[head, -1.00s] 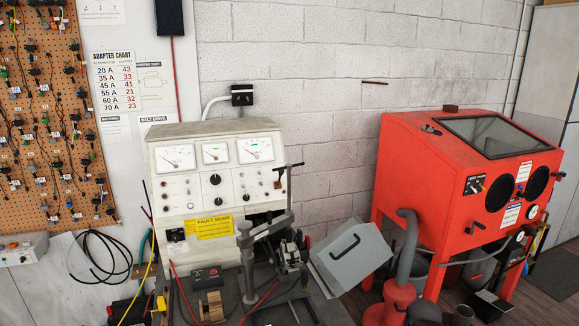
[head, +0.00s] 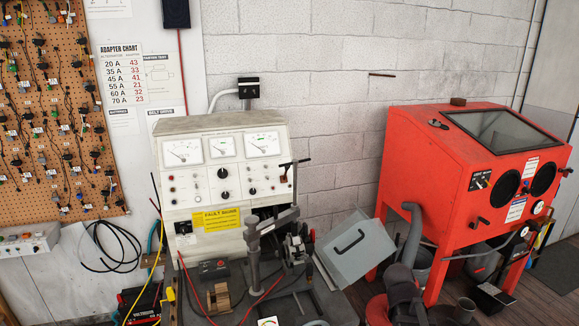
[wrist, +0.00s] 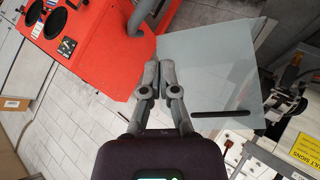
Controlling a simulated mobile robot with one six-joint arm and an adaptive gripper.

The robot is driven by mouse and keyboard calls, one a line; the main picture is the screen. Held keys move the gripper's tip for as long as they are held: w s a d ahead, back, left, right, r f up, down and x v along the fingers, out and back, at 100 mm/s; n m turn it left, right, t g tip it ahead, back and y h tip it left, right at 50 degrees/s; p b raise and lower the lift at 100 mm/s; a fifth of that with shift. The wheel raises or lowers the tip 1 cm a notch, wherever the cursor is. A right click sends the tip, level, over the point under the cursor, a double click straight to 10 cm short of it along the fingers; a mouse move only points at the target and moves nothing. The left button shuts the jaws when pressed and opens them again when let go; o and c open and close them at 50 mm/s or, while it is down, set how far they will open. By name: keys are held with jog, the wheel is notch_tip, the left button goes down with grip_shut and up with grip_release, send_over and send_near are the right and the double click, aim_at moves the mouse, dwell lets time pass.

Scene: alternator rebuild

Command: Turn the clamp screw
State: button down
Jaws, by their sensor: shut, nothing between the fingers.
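The clamp (head: 253,258) is a grey upright post with an arm reaching right, in front of the tester in the head view. Its clamp screw (head: 295,188) stands upright at the arm's end, with a dark T-bar on top. An alternator-like part (head: 296,246) sits below the arm. In the wrist view my gripper (wrist: 160,70) is shut and empty, its grey fingers together in front of the grey guard panel (wrist: 205,55). The gripper appears apart from the clamp. The clamp screw cannot be made out clearly in the wrist view.
The cream tester (head: 222,150) stands behind the clamp. The tilted grey guard with its black handle (head: 349,241) is just right of it. A red blasting cabinet (head: 425,170) with a grey hose stands farther right. Cables and a wooden block (head: 219,298) crowd the bench front.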

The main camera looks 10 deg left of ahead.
aim_at(286, 165)
jog(key=w+a+r+n+t+y+p, duration=0.35)
jog(key=w+a+r+n+t, duration=0.45)
jog(key=a+r, duration=0.45)
jog(key=a+r+n+g+y+p, duration=0.1)
jog(key=a+r+n+y, duration=0.3)
jog(key=a+n+y, duration=0.3)
jog(key=a+r+n+g+y, duration=0.2)
jog(key=a+r+n+y, duration=0.2)
jog(key=a, duration=0.6)
jog(key=n+y, duration=0.2)
jog(key=n, duration=0.1)
jog(key=shift+s+r+y+p, duration=0.25)
jog(key=shift+r+y+p, duration=0.1)
jog(key=shift+a, duration=0.1)
jog(key=p+x, duration=0.2)
jog(key=x, duration=1.2)
jog(key=shift+f+p, duration=0.1)
jog(key=shift+p, duration=0.3)
jog(key=shift+w, duration=0.1)
jog(key=shift+a+m+t+h, duration=0.1)
jog(key=shift+m+t+h, duration=0.2)
jog(key=shift+h, duration=0.2)
